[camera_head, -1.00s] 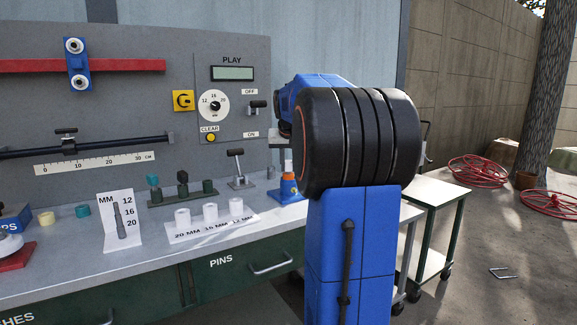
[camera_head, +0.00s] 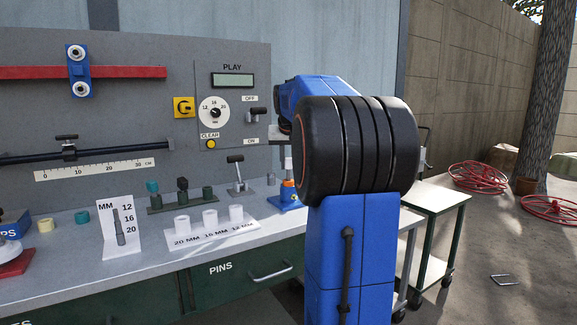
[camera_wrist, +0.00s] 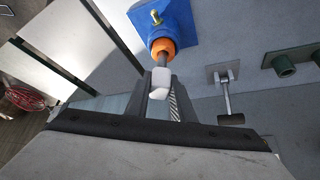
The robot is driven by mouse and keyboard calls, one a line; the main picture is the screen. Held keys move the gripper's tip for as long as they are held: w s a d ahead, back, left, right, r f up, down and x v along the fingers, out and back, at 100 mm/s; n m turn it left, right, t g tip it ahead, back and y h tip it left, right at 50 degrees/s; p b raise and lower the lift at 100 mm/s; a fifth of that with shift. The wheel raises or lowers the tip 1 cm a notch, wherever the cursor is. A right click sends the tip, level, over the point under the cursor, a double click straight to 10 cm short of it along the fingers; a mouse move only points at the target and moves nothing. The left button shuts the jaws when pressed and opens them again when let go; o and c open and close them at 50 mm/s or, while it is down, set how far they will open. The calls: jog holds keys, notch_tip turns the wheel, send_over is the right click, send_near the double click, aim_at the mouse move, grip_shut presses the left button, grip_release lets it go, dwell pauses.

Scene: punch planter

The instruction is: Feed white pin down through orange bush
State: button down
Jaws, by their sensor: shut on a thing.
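The orange bush (camera_head: 287,184) stands on a blue fixture (camera_head: 287,201) near the bench's right end. In the wrist view the orange bush (camera_wrist: 163,47) sits on the blue fixture (camera_wrist: 181,17), just beyond my fingertips. My gripper (camera_wrist: 160,94) is shut on the white pin (camera_wrist: 160,83), whose white end shows between the jaws. A grey shaft runs from it to the bush. In the head view the white pin (camera_head: 288,165) appears upright right above the bush. I cannot tell how deep it reaches into the bush. My arm hides most of the gripper there.
A small lever (camera_head: 237,172) stands left of the fixture, with green sockets (camera_head: 182,198) beyond it. Several white bushes (camera_head: 209,219) stand on a label card in front. A panel with a dial (camera_head: 214,111) rises behind. A white cart (camera_head: 432,208) stands to the right.

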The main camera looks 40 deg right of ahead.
aim_at(289, 169)
jog(key=shift+r, duration=1)
jog(key=shift+f, duration=2.7)
dwell(1.0)
jog(key=c, duration=1.5)
grip_release()
jog(key=shift+o, duration=0.2)
jog(key=v, duration=1.7)
jog(key=shift+r, duration=0.15)
jog(key=shift+s, duration=0.15)
